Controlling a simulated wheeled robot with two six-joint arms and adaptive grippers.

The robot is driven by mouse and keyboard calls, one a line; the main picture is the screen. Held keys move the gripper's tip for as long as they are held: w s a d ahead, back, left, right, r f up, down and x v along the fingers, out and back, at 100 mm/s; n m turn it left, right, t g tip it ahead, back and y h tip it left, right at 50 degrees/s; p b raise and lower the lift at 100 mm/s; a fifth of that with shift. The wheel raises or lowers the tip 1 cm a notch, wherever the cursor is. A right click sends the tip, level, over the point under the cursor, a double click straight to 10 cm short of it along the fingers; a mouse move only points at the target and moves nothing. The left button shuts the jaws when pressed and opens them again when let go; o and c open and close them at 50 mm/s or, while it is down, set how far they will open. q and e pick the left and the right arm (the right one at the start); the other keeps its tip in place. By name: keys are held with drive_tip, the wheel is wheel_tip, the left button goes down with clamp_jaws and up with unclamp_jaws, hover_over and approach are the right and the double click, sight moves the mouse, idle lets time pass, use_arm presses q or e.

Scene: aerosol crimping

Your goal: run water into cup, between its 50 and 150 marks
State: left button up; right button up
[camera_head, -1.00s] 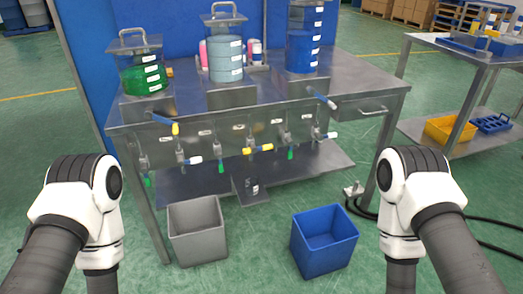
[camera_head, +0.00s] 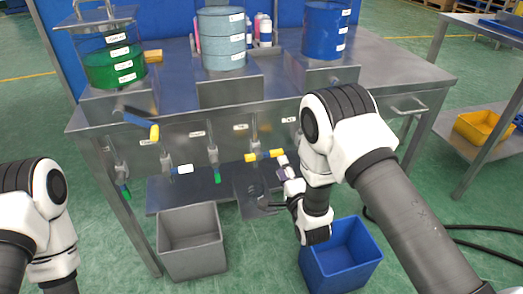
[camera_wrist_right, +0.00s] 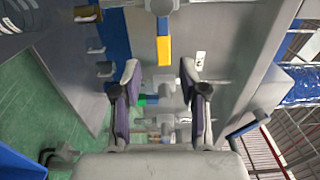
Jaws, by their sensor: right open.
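My right gripper (camera_head: 274,188) is in front of the bench's tap row, below the yellow tap handle (camera_head: 264,155). In the right wrist view its two fingers (camera_wrist_right: 159,80) stand apart, with taps and a green tip seen between and beyond them. The yellow handle (camera_wrist_right: 164,50) shows past the fingertips. A small dark stand (camera_head: 243,205) is on the lower shelf beside the gripper. I cannot clearly make out the cup or its marks there. The light blue tank (camera_head: 222,40) stands on the bench above. My left gripper is out of view; only its arm shows.
A green-filled tank (camera_head: 113,68) and a dark blue tank (camera_head: 325,32) flank the light blue one. More taps, with white, green and blue handles, line the bench front. A grey bin (camera_head: 191,240) and a blue bin (camera_head: 340,262) stand on the floor below.

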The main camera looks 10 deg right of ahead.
sight(277, 155)
drive_tip(key=w+b, duration=0.1)
drive_tip(key=w, duration=0.6)
drive_tip(key=shift+w+r, duration=0.1)
drive_tip(key=shift+r, duration=0.1)
clamp_jaws()
